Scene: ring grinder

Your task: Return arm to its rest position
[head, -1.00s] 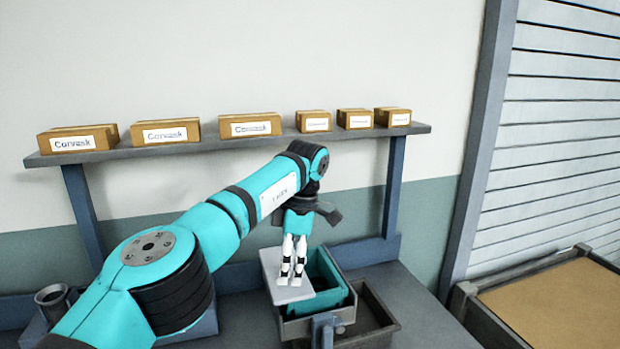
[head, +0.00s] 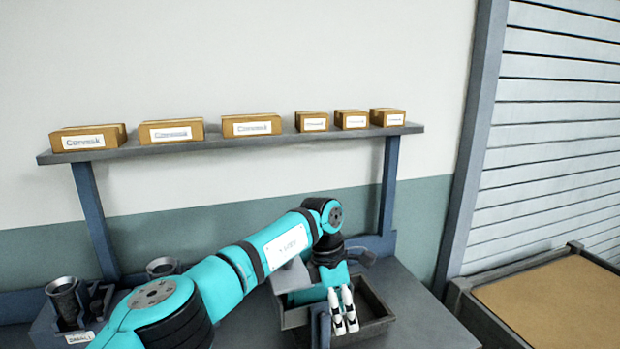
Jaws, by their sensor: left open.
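My left arm comes in from the lower left in the head view, bent at the elbow over the bench. Its gripper (head: 343,312) points down, with its two white fingers a little apart and nothing seen between them. The gripper is in front of or over a dark grey tray (head: 378,322) on the bench; I cannot tell its exact height. A grey plate-like part (head: 290,277) shows behind the forearm and is partly hidden by it. My right gripper is not in view.
A shelf (head: 250,140) with several cardboard boxes (head: 252,125) runs along the wall behind the arm. Dark cylindrical holders (head: 66,300) stand at the bench's left. The bench top (head: 425,310) right of the tray is clear. A brown-topped platform (head: 550,300) stands at right.

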